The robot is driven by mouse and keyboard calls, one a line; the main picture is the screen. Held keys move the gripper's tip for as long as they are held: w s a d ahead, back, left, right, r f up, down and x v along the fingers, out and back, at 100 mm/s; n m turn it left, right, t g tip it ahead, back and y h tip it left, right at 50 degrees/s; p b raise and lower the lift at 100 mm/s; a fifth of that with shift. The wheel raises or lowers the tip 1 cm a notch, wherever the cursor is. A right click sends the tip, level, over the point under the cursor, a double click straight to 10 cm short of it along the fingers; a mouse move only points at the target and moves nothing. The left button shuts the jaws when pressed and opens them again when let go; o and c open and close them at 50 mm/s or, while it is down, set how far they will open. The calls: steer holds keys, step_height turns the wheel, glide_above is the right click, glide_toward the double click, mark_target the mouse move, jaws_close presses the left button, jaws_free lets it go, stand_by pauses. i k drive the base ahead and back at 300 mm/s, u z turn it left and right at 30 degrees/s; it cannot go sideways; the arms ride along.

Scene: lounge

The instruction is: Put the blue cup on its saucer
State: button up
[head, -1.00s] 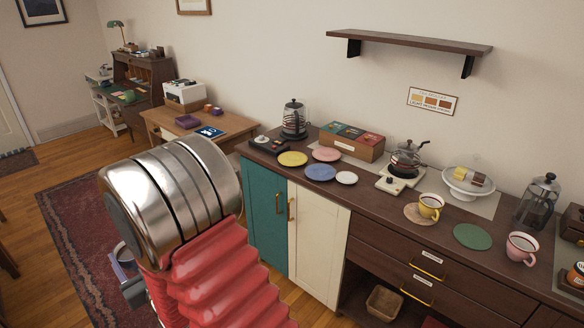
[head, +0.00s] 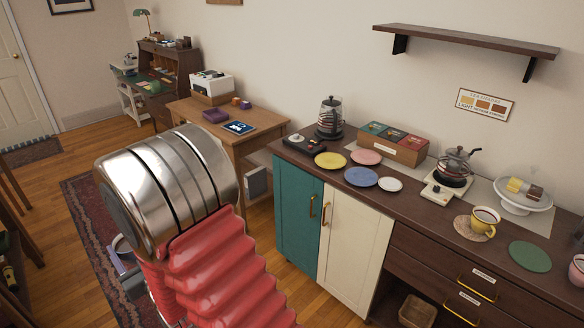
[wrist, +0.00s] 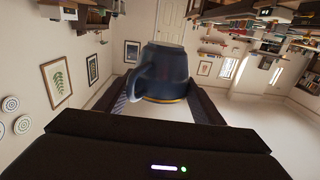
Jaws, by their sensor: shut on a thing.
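A yellow cup (head: 481,224) stands further right. Floor shows left of the cabinet.

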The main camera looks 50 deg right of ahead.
mark_target(363, 178)
steer(key=z, duration=0.05)
steer(key=i, duration=0.85)
steer(key=z, duration=0.75)
steer(key=i, duration=0.75)
steer(key=z, duration=0.6)
steer(key=k, duration=0.9)
steer(key=z, duration=0.1)
